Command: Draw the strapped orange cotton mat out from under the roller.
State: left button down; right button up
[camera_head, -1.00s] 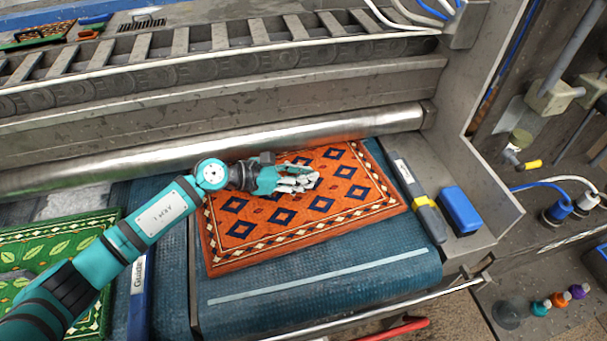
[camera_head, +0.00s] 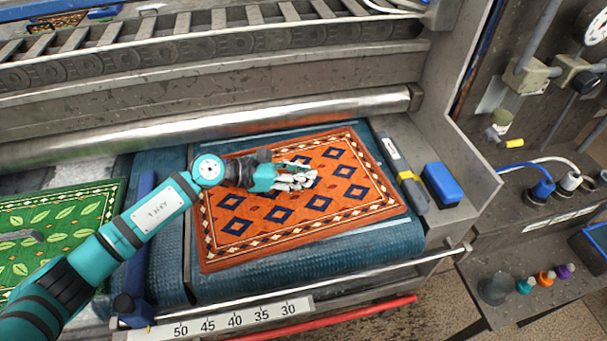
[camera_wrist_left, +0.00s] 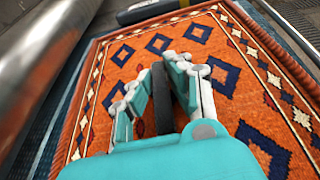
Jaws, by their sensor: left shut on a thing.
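The orange mat (camera_head: 330,205), with dark blue diamonds and a patterned border, lies flat on a blue belt (camera_head: 225,285). The metal roller (camera_head: 130,140) runs behind it. The mat's far border shows, with a strip of belt between it and the roller. My left gripper (camera_head: 297,180) is over the far middle of the mat. In the left wrist view its fingers (camera_wrist_left: 160,85) are closed around a dark upright strap (camera_wrist_left: 161,98) above the mat. How the strap joins the mat is hidden by the fingers. My right gripper is not in view.
A green leaf-patterned mat (camera_head: 60,230) lies to the left. A blue block (camera_head: 442,184) and a grey tool with a yellow band (camera_head: 405,172) lie on the ledge at right. A rail and a red bar (camera_head: 330,316) run along the front edge.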

pick_arm(q)
jog(key=shift+s+d, duration=0.15)
jog(key=shift+s, duration=0.3)
jog(key=shift+w, duration=0.1)
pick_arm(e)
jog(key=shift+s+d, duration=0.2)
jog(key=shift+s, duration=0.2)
pick_arm(q)
jog(key=c, duration=1.2)
grip_release()
jog(key=shift+w, duration=0.1)
jog(key=shift+a, duration=0.2)
notch_tip(320, 180, up, 5)
send_over(256, 198)
jog(key=shift+f, duration=0.2)
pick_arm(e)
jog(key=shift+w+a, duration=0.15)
